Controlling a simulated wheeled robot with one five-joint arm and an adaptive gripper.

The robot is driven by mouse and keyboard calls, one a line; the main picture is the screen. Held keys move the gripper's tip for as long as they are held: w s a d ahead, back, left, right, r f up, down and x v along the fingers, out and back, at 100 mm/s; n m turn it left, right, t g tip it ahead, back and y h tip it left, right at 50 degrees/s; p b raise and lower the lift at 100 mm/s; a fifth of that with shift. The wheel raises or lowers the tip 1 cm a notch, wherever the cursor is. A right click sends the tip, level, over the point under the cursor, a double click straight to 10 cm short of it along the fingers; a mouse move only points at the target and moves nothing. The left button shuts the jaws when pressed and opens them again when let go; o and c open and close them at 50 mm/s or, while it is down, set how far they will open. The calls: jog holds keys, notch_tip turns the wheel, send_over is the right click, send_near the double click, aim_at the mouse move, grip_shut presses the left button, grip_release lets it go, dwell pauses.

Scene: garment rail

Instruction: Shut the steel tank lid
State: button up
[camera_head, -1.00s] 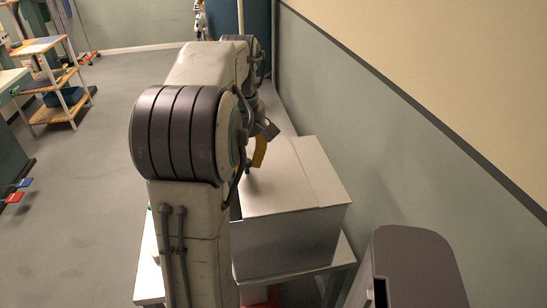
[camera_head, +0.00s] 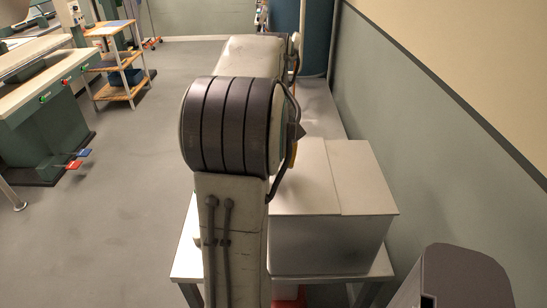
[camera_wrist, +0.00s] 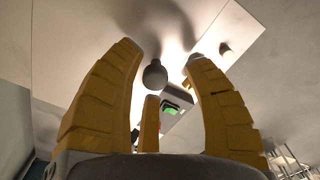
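The steel tank (camera_head: 330,245) is a pale grey box on a low bench at right in the head view. Its lid (camera_head: 302,180) lies flat, level with the fixed top strip beside it; its left edge is hidden behind my arm. In the wrist view my gripper (camera_wrist: 162,58) has its yellow fingers spread apart. A round grey knob (camera_wrist: 154,75) shows between the fingers, with no clear contact, in front of a bright pale surface (camera_wrist: 80,35). In the head view my gripper is almost wholly hidden behind my arm.
A wall (camera_head: 440,120) runs close along the tank's right side. A wooden trolley (camera_head: 118,65) and a green workbench (camera_head: 45,115) stand at left. A blue cylinder (camera_head: 318,35) stands behind. The grey floor (camera_head: 130,230) at left is clear.

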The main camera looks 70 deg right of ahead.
jog(key=shift+r, duration=0.1)
notch_tip(320, 180, up, 12)
dwell(1.0)
dwell(0.8)
jog(key=w+a+f+n+t+h, duration=0.1)
jog(key=w+a+f, duration=0.2)
jog(key=w+a, duration=0.5)
jog(key=w+a+f+n+t, duration=0.1)
jog(key=w+a+f+n, duration=0.3)
jog(key=a, duration=0.7)
jog(key=s+a+f+t, duration=0.1)
jog(key=a+f, duration=0.4)
jog(key=a, duration=0.3)
jog(key=s+a+f+y, duration=0.1)
jog(key=s+a+f, duration=0.1)
jog(key=a+f, duration=0.3)
jog(key=a, duration=0.2)
jog(key=shift+s+a+t, duration=0.2)
jog(key=shift+a+t, duration=0.2)
jog(key=shift+f, duration=0.1)
jog(key=shift+c, duration=0.2)
